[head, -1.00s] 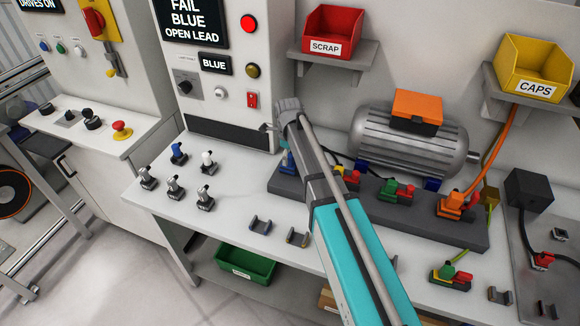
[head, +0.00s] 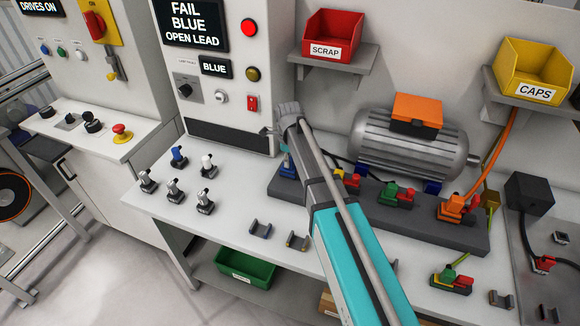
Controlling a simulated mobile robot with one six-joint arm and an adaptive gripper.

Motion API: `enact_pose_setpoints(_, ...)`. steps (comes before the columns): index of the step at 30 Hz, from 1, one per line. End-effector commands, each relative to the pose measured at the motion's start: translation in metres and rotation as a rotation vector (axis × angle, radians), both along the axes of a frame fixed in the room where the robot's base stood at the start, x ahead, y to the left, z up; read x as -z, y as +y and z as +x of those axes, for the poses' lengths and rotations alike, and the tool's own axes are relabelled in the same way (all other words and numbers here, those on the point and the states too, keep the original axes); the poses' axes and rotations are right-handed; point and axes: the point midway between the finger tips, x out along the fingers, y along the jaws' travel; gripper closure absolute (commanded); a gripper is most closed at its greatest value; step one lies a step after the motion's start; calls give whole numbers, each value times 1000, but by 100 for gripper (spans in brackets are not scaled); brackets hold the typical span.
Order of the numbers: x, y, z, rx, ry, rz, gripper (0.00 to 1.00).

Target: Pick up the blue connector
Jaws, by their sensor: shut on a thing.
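A blue connector (head: 287,166) is at the left end of the dark grey block (head: 400,222) in front of the motor. Only a strip of it shows, left of my arm. My gripper (head: 284,150) is down at this connector and shut on it, its fingers mostly hidden behind my arm. I cannot tell whether the connector is still seated in the block. Another blue-topped connector (head: 178,156) stands on the bench at the left, among several white and grey ones.
Red-and-yellow, green-and-red and orange connectors (head: 452,209) sit along the block. The motor (head: 410,145) is behind it. A red SCRAP bin (head: 331,47) and a yellow CAPS bin (head: 535,90) are on shelves above. The display (head: 193,22) reads FAIL BLUE OPEN LEAD.

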Motion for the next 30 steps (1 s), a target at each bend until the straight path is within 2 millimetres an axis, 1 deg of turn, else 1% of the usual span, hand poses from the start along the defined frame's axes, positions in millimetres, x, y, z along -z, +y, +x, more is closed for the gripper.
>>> enact_pose_setpoints(1, 0, 0, -1, 0, 2, 1, 95)
enact_pose_setpoints(2, 0, 0, -1, 0, 2, 1, 100)
enact_pose_setpoints(17, -2, 0, -1, 0, 3, 1, 100)
enact_pose_setpoints(23, -10, 0, -1, 0, 3, 1, 100)
enact_pose_setpoints(30, -29, 0, -1, 0, 2, 1, 100)
